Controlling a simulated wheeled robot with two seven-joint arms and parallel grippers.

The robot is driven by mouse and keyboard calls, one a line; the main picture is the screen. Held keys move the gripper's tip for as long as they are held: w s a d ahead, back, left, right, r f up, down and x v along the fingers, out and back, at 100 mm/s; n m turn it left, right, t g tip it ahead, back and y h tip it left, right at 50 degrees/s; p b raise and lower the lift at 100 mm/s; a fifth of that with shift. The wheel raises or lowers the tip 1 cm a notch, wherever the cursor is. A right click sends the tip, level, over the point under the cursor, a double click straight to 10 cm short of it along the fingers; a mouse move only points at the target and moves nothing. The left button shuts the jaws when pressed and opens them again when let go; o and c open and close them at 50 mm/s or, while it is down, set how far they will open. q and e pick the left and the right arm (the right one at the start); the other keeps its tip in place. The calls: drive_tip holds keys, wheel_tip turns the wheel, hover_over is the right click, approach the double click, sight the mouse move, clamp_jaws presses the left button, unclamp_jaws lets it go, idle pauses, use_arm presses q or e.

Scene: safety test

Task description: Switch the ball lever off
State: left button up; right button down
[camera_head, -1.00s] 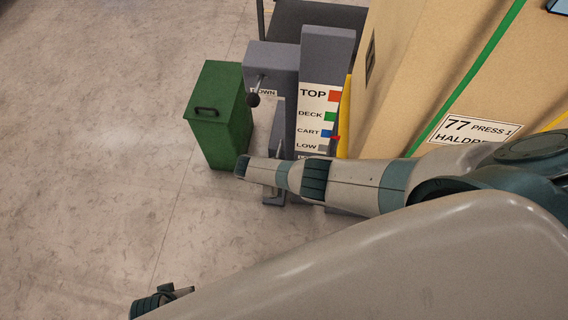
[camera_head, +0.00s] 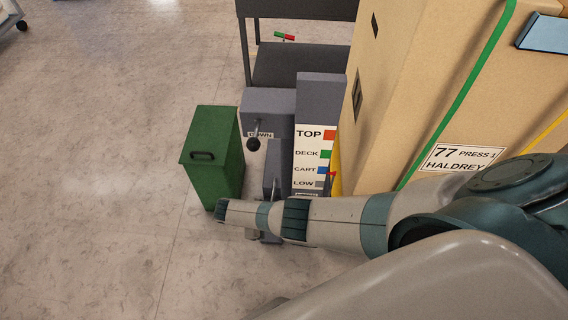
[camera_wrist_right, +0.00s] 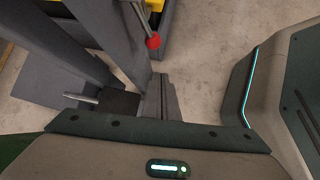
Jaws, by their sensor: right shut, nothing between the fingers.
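A dark ball (camera_head: 253,144) sits on a short rod at the front of the grey box marked DOWN (camera_head: 268,102). In the right wrist view a red ball (camera_wrist_right: 152,41) ends a thin metal rod beside grey uprights; I cannot tell which lever this is in the head view. My right arm reaches in from the right, and my right gripper (camera_head: 221,211) is shut and empty, in front of and below the dark ball in the picture, apart from it. My left gripper is out of view.
A grey column (camera_head: 320,91) carries TOP, DECK, CART and LOW labels. A green bin (camera_head: 211,155) stands left of it. A large tan cabinet (camera_head: 415,90) is at the right, and a dark cart (camera_head: 298,67) stands behind.

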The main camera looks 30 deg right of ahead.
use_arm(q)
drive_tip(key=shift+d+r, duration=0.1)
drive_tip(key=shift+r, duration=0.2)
use_arm(e)
drive_tip(key=w+a+r, duration=0.2)
drive_tip(key=a+r, duration=0.2)
drive_tip(key=a, duration=0.1)
drive_tip(key=shift+w+a, duration=0.25)
drive_tip(key=shift+a, duration=0.15)
drive_tip(key=shift+f, duration=0.1)
